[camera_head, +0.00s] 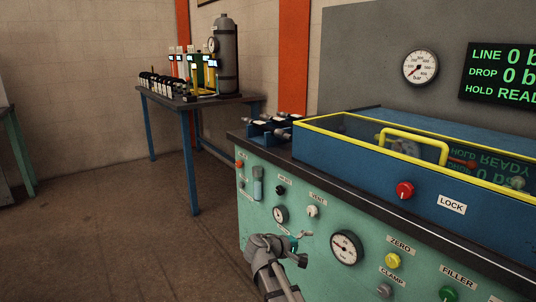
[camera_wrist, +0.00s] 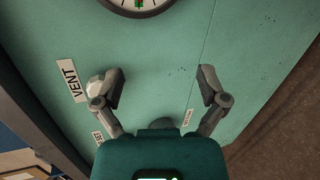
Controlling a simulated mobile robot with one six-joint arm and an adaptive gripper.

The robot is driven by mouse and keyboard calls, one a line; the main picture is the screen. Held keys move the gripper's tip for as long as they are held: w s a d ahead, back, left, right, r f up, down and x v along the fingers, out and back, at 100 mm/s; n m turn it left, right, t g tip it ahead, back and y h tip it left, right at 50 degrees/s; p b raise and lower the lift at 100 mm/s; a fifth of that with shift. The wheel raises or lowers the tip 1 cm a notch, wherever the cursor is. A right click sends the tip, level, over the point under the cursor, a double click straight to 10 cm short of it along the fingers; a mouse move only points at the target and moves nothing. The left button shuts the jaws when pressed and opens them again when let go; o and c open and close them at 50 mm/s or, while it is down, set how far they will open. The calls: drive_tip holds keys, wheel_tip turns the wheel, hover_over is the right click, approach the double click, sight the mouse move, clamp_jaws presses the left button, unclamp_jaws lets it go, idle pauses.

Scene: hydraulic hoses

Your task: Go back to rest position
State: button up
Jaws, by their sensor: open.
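A VENT label (camera_wrist: 69,81) is left of the left finger, and a gauge (camera_wrist: 139,3) is at the top. A pale rounded shape beside the left finger may be the VENT knob; whether they touch I cannot tell.
The bench carries a blue box (camera_head: 400,183) with a yellow-framed clear lid, which looks closed. A red LOCK knob (camera_head: 405,190) is on its front. A display (camera_head: 508,75) is on the back panel. A blue-legged table (camera_head: 187,106) stands behind left. The floor (camera_head: 110,235) left of the bench is clear.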

drive_tip(key=s+d+f+m+g+y, duration=0.2)
drive_tip(key=s+f+m+g+y, duration=0.15)
drive_tip(key=s+f+y, duration=0.4)
drive_tip(key=s+d+f+m+g+y, duration=0.25)
drive_tip(key=s+f+m+y, duration=0.2)
drive_tip(key=s, duration=0.65)
wheel_tip(320, 180, up, 38)
drive_tip(key=p, duration=3.8)
drive_tip(key=shift+g, duration=0.4)
drive_tip(key=shift+a+f, duration=0.1)
